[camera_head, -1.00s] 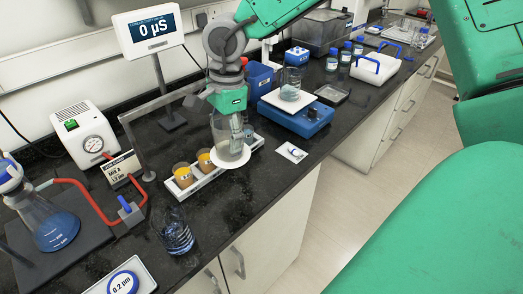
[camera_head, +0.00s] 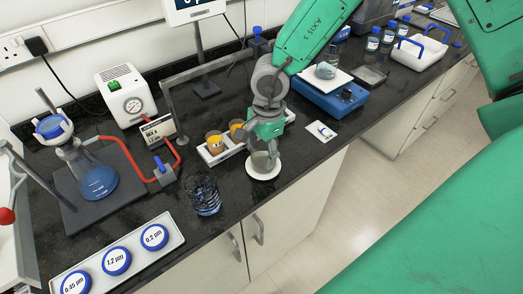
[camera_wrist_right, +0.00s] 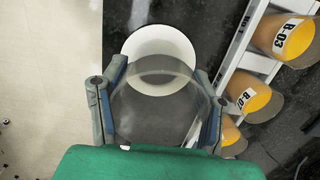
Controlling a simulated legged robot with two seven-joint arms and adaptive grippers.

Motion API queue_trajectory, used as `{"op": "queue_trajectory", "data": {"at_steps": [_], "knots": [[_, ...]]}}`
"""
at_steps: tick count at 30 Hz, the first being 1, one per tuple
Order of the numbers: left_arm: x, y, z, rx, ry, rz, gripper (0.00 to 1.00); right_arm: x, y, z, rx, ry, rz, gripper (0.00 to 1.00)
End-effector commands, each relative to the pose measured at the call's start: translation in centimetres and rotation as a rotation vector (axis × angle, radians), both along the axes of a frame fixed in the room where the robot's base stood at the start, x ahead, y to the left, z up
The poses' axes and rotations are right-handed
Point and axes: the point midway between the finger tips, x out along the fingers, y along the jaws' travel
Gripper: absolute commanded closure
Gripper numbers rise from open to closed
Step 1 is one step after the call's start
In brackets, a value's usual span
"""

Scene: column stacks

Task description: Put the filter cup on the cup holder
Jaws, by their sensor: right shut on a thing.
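My right gripper (camera_head: 264,140) is shut on a clear cup (camera_head: 260,158), which I take to be the filter cup. A white round disc (camera_head: 263,173) shows at its lower end. The cup looks upright, near the front edge of the black bench; I cannot tell if it touches the top. In the right wrist view the fingers grip the clear cup (camera_wrist_right: 150,108) from both sides. A white rack (camera_head: 208,159), perhaps the cup holder, stands just behind and left of it with orange-topped cups (camera_head: 215,142) in it. My left gripper is out of view.
A glass beaker (camera_head: 203,196) with blue markings stands left of the held cup. A blue-and-white balance (camera_head: 340,98) and a small white card (camera_head: 321,131) are to the right. A metal stand (camera_head: 172,108) rises behind the rack. A filter tray (camera_head: 72,266) lies front left.

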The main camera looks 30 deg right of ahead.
Motion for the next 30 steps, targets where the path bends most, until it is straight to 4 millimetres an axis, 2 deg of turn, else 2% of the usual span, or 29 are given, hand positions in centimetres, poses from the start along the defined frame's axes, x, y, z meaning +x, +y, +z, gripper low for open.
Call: {"op": "queue_trajectory", "data": {"at_steps": [8, 9, 11, 18, 22, 26, 30], "knots": [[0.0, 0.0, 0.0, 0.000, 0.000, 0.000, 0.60, -0.1, -0.1, -0.1, 0.001, 0.000, -0.001, 0.75], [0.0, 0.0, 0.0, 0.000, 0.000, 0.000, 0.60, -0.1, -0.1, -0.2, 0.001, 0.000, 0.000, 0.42], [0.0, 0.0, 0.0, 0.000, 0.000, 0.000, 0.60, 0.0, -0.1, -0.2, 0.000, 0.000, -0.001, 0.24], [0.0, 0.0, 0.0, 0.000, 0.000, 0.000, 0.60, 0.0, -0.1, -0.1, 0.001, 0.000, -0.001, 0.24], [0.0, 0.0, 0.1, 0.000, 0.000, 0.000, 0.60, 0.0, -0.2, 0.6, 0.002, -0.002, -0.002, 0.24], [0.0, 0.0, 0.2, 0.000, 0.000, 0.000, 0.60, 0.1, -0.4, 2.7, 0.004, -0.003, -0.003, 0.24], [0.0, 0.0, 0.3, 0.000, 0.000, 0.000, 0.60, 0.1, -0.7, 5.8, 0.004, -0.004, -0.004, 0.24]]}}
